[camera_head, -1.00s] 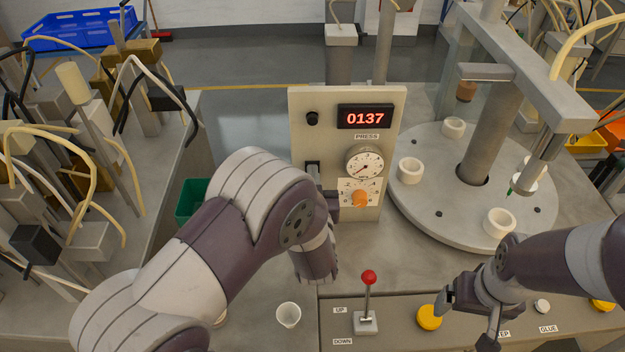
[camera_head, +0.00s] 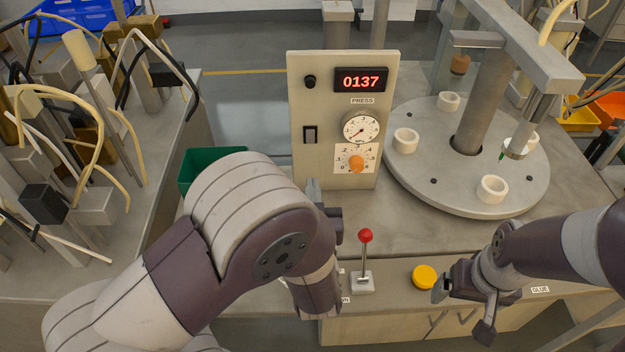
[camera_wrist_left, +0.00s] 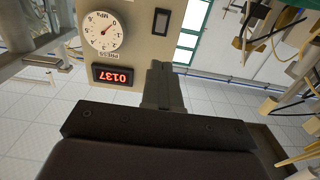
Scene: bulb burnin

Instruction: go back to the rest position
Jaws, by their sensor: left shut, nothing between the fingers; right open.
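My left gripper (camera_head: 314,190) is in front of the lower left of the press panel (camera_head: 311,68), below its dark rocker switch (camera_head: 310,134). In the left wrist view its fingers (camera_wrist_left: 161,86) are together with nothing between them. The panel shows 0137 on a red display (camera_head: 361,82), with a dial gauge (camera_head: 361,127) and an orange knob (camera_head: 356,164) below. My right gripper (camera_head: 464,309) is open and empty over the front edge of the bench, just right of a yellow button (camera_head: 425,276). My left forearm hides part of the bench front.
A red-knobbed lever (camera_head: 365,237) stands close to the right of my left wrist. A round turntable (camera_head: 460,203) with white ring sockets is at the right. A green bin (camera_head: 192,160) is behind my left arm. Cluttered fixtures and cables fill the left bench (camera_head: 160,150).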

